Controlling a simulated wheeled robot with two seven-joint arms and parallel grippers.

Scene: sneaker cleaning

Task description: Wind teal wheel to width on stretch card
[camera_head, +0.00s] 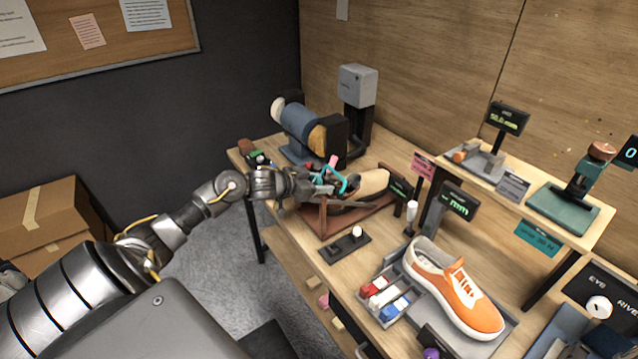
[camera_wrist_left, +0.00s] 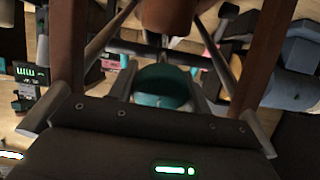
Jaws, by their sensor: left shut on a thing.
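The teal wheel (camera_head: 343,183) is at the end of the wooden shoe stretcher, by the pale last (camera_head: 372,184). My left gripper (camera_head: 318,183) reaches it from the left and is shut on it. In the left wrist view the teal wheel (camera_wrist_left: 162,87) lies at the middle, between the fingers; its far side is hidden. The stretcher's brown base (camera_head: 318,222) rests on the bench. A pink card (camera_head: 423,166) stands behind, its text too small to read. A small dark display (camera_head: 399,189) is beside the last. My right gripper is out of view.
A grinder-like blue machine (camera_head: 305,127) stands behind the stretcher. In front are a small dark stand (camera_head: 344,247) and a tray (camera_head: 378,313) of coloured blocks. An orange sneaker (camera_head: 457,287) is at the right, below a raised shelf (camera_head: 548,231).

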